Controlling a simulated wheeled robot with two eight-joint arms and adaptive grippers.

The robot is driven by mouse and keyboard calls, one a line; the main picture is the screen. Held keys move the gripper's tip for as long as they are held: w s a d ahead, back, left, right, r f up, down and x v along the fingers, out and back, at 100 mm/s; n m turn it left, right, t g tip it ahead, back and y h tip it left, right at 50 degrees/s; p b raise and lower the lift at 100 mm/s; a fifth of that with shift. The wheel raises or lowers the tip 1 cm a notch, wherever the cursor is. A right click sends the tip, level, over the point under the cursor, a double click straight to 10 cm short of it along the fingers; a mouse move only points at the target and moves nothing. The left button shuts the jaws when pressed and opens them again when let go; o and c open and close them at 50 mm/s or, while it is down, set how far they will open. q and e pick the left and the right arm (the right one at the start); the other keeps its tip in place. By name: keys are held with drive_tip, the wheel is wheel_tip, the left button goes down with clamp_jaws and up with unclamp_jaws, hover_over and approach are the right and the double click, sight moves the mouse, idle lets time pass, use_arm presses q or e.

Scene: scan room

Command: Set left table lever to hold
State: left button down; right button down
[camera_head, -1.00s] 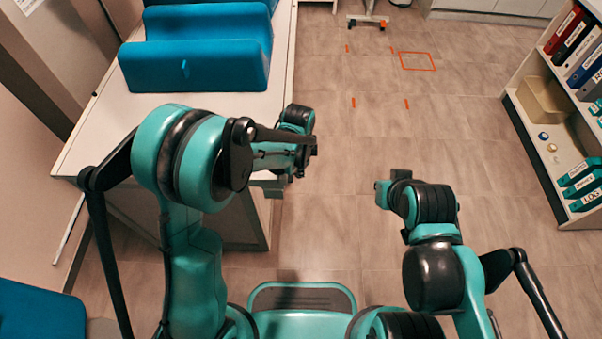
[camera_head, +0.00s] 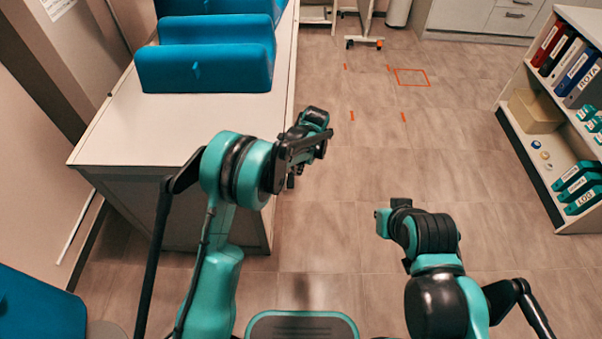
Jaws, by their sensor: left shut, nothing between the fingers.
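A long table with a white top (camera_head: 180,130) stands at the left. No lever can be made out on it; its near side is partly hidden behind my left arm. My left gripper (camera_head: 316,143) is shut and empty, just to the right of the table's right edge in the picture, over the floor. My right gripper (camera_head: 384,222) is only partly seen at the end of the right arm, over open floor; its fingers cannot be made out.
Blue padded blocks (camera_head: 205,70) lie on the table. A shelf (camera_head: 548,150) with binders stands at the right. A wheeled stand (camera_head: 364,41) is at the back. Tiled floor (camera_head: 400,150) between table and shelf is clear. A blue seat (camera_head: 40,310) is at lower left.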

use_arm(q)
drive_tip(key=shift+a+f+y+b, duration=0.45)
drive_tip(key=shift+a+f+y, duration=0.25)
drive_tip(key=shift+a+f, duration=0.1)
use_arm(e)
drive_tip(key=shift+f, duration=0.5)
